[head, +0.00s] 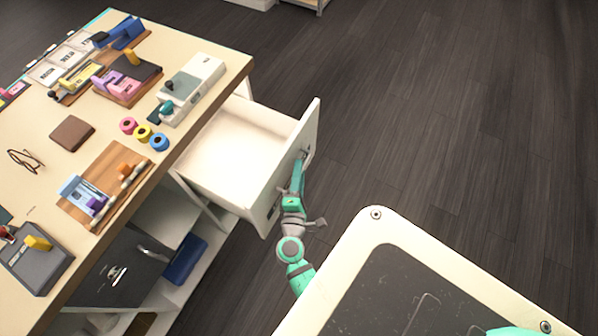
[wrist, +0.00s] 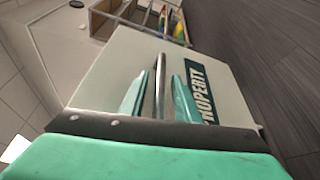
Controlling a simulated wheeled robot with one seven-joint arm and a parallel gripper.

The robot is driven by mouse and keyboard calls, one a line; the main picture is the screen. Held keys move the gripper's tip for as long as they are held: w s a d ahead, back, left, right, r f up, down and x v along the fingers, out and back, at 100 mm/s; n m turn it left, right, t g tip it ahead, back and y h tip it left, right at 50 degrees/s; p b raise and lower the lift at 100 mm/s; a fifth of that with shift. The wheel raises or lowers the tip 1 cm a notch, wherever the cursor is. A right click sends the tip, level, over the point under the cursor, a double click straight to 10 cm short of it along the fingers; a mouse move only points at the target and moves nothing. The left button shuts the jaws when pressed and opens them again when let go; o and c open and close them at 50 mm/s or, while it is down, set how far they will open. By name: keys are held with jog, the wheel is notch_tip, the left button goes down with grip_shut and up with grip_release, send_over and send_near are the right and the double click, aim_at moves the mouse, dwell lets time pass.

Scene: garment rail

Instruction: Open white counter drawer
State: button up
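The white counter drawer (head: 233,157) stands pulled well out of the counter, and its inside looks empty. Its front panel (head: 312,122) faces right in the head view. My gripper (head: 301,158) is at the outer side of this panel. In the wrist view the drawer front (wrist: 120,65) carries a dark label (wrist: 204,88) ending in "ROPERTY". A bar handle (wrist: 160,80) runs between the two teal fingers of my gripper (wrist: 161,84). The fingers are open, one on each side of the bar, with visible gaps. The fingertips are small and partly hidden in the head view.
The counter top (head: 92,152) holds a brown wallet (head: 72,133), glasses (head: 26,160), tape rolls (head: 142,132), a white device (head: 190,88) and wooden trays. Open shelves below hold a blue object (head: 186,260). The dark floor (head: 430,110) right of the drawer is clear.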

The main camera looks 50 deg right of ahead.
jog(key=f+v, duration=0.1)
jog(key=v, duration=0.9)
jog(key=shift+a+r, duration=0.4)
jog(key=shift+r, duration=0.1)
jog(key=shift+s, duration=0.35)
jog(key=s+a+f+m+t+y, duration=0.1)
jog(key=s+a+f+t+y, duration=0.1)
jog(key=a+y, duration=0.5)
jog(key=s+a+f+m+t+y, duration=0.15)
jog(key=a+y, duration=0.25)
jog(key=a, duration=0.8)
jog(key=s+a+r+m+t+y, duration=0.1)
jog(key=s+a+r+m, duration=0.1)
jog(key=r, duration=0.4)
jog(key=s+a+r+m+t+y, duration=0.2)
jog(key=s+a+r+m, duration=0.1)
jog(key=r, duration=0.4)
jog(key=shift+a+r+m+y, duration=0.3)
jog(key=shift+a+m, duration=0.15)
jog(key=shift+a, duration=0.75)
